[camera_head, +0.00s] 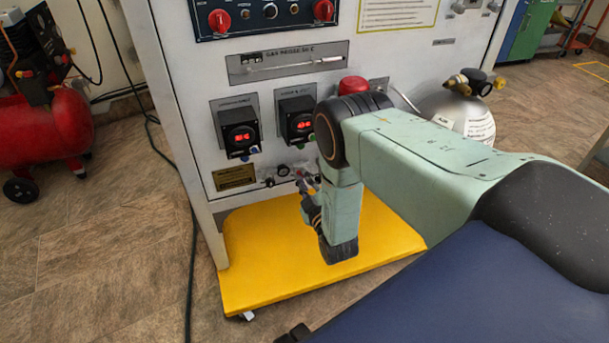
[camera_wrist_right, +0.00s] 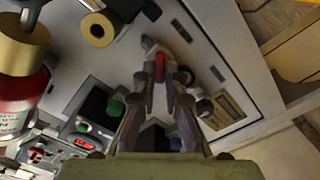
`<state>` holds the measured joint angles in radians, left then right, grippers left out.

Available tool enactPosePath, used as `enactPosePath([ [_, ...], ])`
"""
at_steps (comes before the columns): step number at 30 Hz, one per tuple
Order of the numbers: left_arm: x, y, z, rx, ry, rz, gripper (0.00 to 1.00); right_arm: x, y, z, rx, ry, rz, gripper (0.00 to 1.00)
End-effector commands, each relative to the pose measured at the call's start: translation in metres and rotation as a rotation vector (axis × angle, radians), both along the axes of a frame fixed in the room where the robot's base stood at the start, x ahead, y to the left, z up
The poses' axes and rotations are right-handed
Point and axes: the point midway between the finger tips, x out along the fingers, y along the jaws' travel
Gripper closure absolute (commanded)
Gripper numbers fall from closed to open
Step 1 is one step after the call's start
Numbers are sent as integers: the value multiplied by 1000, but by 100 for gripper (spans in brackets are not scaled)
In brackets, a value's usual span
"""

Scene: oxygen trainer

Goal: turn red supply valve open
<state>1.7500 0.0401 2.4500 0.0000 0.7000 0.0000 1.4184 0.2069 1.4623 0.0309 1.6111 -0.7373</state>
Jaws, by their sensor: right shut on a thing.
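The red supply valve handle (camera_wrist_right: 160,67) sits between the fingertips of my right gripper (camera_wrist_right: 161,82) in the right wrist view. The two dark fingers are closed on it from both sides, low on the white panel front. In the head view my right gripper (camera_head: 307,187) is at the lower part of the panel, partly covered by my own wrist. The valve handle cannot be made out clearly there. My left gripper is in neither view.
A white trainer cabinet (camera_head: 178,100) carries red-lit displays (camera_head: 240,137) and knobs above the gripper. Its yellow base (camera_head: 250,280) juts out below. A red compressor tank (camera_head: 55,125) stands at left and a silver cylinder (camera_head: 450,112) at right. Floor at left is mostly clear.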

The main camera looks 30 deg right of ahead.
Motion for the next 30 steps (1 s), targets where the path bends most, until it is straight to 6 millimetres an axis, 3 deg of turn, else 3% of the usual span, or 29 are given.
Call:
enactPosePath([
  [18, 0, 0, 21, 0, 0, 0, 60, -1, 1, -3, -543, 136, 0, 100],
  [30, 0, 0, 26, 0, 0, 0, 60, -1, 1, -4, -749, 184, 0, 100],
])
